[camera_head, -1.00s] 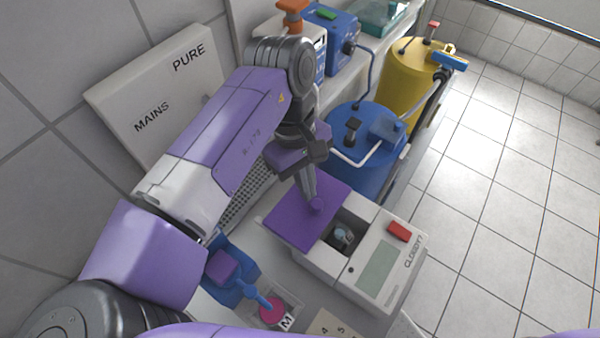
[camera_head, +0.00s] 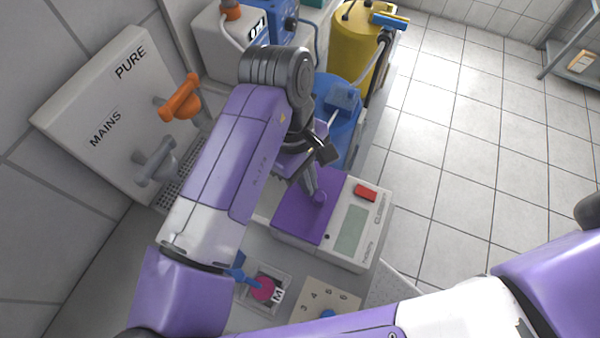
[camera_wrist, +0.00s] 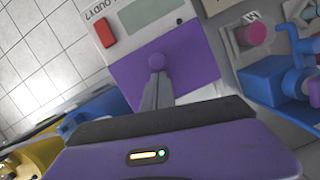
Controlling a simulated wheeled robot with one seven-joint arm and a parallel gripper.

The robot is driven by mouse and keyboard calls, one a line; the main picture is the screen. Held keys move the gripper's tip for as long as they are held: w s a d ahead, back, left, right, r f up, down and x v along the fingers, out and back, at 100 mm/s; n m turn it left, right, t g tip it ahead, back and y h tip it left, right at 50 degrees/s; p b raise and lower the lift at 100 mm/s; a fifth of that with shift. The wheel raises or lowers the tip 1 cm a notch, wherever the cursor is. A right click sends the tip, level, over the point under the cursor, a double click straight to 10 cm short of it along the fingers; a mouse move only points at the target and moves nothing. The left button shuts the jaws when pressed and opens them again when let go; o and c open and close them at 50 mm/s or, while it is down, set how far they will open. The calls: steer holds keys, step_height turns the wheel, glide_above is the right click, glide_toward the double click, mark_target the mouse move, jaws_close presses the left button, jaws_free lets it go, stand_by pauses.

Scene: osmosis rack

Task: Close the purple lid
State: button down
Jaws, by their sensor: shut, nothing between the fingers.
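The purple lid (camera_head: 300,214) lies flat on the white device (camera_head: 352,225), covering the compartment beside its screen panel. In the wrist view the purple lid (camera_wrist: 190,62) fills the middle. The compartment's inside is hidden.
A panel (camera_head: 110,100) with an orange valve handle (camera_head: 180,100) and a grey one is at left. Blue (camera_head: 345,115) and yellow (camera_head: 362,45) tanks stand behind. A magenta button (camera_head: 263,290) and a numbered dial plate (camera_head: 325,298) lie in front.

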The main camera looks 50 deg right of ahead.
steer(key=shift+s+d, duration=0.15)
steer(key=shift+s, duration=0.15)
steer(key=w, duration=0.3)
steer(key=w+p, duration=0.1)
steer(key=shift+w+a+r, duration=0.2)
steer(key=shift+w+r, duration=0.15)
steer(key=shift+w, duration=0.05)
steer(key=v, duration=0.9)
steer(key=shift+b, duration=0.35)
steer(key=shift+w+r, duration=0.1)
